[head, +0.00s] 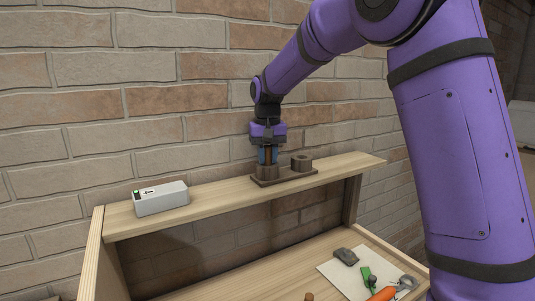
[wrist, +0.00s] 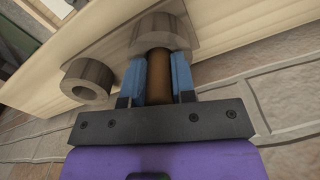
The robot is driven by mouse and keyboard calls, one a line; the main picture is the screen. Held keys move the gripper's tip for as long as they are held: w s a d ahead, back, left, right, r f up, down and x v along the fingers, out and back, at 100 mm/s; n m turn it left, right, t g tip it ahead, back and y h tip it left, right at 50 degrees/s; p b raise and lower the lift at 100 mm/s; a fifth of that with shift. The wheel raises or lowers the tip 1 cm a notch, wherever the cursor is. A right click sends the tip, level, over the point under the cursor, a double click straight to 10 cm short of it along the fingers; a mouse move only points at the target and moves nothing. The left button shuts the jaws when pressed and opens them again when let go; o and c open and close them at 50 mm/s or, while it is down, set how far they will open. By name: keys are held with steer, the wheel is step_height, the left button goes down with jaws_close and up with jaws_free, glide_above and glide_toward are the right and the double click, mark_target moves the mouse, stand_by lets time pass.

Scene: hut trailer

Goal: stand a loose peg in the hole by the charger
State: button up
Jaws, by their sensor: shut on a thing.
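My gripper (head: 268,160) is above the shelf, pointing down, its blue fingers shut on a brown peg (wrist: 159,75). The peg is upright at the left wooden collar (head: 268,173) of a dark base plate, the collar nearer the charger. In the wrist view the peg's far end meets that collar (wrist: 166,30); how deep it sits in the hole is hidden. The right collar (head: 301,163) stands beside it; its open, empty-looking hole shows in the wrist view (wrist: 88,82). The charger (head: 160,199), a pale grey box with a green light, lies left on the shelf.
The wooden shelf (head: 222,193) runs along a brick wall and is clear between charger and base plate. On the desk below, a white sheet (head: 335,270) bears a dark grey object (head: 345,257), a green item (head: 367,277) and an orange-handled tool (head: 382,294). A small brown piece (head: 309,297) shows at the bottom edge.

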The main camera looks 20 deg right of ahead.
mark_target(268, 146)
steer(key=shift+f, duration=0.15)
steer(key=o, duration=1)
step_height(268, 146, up, 11)
steer(key=shift+f, duration=0.1)
